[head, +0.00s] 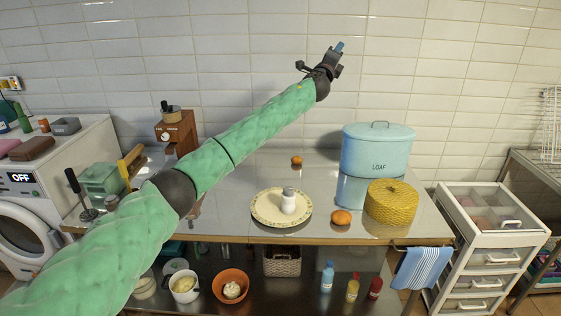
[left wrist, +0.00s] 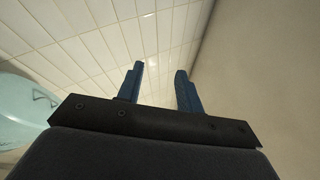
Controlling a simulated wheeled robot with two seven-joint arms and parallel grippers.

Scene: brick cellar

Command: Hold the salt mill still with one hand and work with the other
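The salt mill (head: 288,201) is a small white shaker with a grey top. It stands upright on a cream patterned plate (head: 264,210) on the metal-topped table. My left gripper (head: 338,48) is raised high near the tiled wall, well above and to the right of the mill. In the left wrist view its two blue fingers (left wrist: 161,82) are apart with nothing between them. My right gripper is not in either view.
On the table (head: 240,190) are two oranges (head: 341,217), a yellow woven container (head: 391,203) and a blue loaf bin (head: 377,150). A coffee grinder (head: 176,130) and green toaster (head: 101,180) stand left. My left arm crosses above the table.

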